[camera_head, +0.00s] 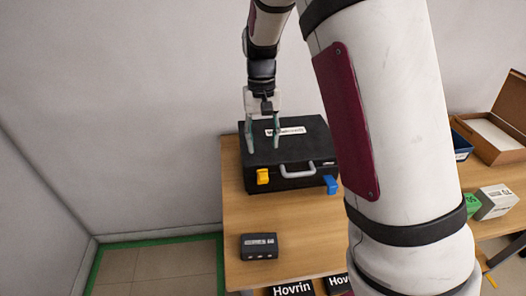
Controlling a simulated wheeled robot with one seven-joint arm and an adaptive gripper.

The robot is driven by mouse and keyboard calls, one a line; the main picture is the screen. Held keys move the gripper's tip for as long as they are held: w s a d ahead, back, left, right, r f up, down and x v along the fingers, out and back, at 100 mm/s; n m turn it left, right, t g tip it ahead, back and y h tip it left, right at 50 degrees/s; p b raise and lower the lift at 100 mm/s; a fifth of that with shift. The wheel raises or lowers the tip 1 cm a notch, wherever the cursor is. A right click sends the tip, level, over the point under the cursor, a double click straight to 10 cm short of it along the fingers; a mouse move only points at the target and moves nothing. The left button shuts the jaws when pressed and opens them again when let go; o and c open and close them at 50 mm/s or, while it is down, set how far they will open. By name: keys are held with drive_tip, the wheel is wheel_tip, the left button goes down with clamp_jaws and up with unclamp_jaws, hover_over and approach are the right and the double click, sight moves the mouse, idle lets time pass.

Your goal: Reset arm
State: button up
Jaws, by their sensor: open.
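My gripper (264,136) hangs fingers-down with its two fingers apart and nothing between them. It is in front of or above the left part of a black case (300,144); I cannot tell whether it touches the lid. The case is closed, with a white label on top, a grey handle, a yellow latch (263,176) at the left and a blue latch (331,185) at the right. My arm crosses the right half of the view and hides part of the table behind it.
The case stands on a wooden table (240,222). A small dark box (259,246) lies near its left front. At the right are an open cardboard box (500,128), a blue bin (461,146) and a green and white box (494,202). Dark "Hovrin" boxes (292,290) show below the front edge.

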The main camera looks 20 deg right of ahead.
drive_tip(key=shift+r, duration=0.3)
drive_tip(key=s+r+t+y, duration=0.1)
drive_tip(key=s+r+t, duration=0.2)
drive_tip(key=s+r, duration=0.85)
drive_tip(key=s+r+n+t+h, duration=0.1)
drive_tip(key=s+r+n+t, duration=0.1)
drive_tip(key=s, duration=1.2)
drive_tip(key=shift+s+r+t, duration=0.4)
drive_tip(key=shift+r+t, duration=0.1)
drive_tip(key=shift+t, duration=0.2)
drive_tip(key=shift+a, duration=0.1)
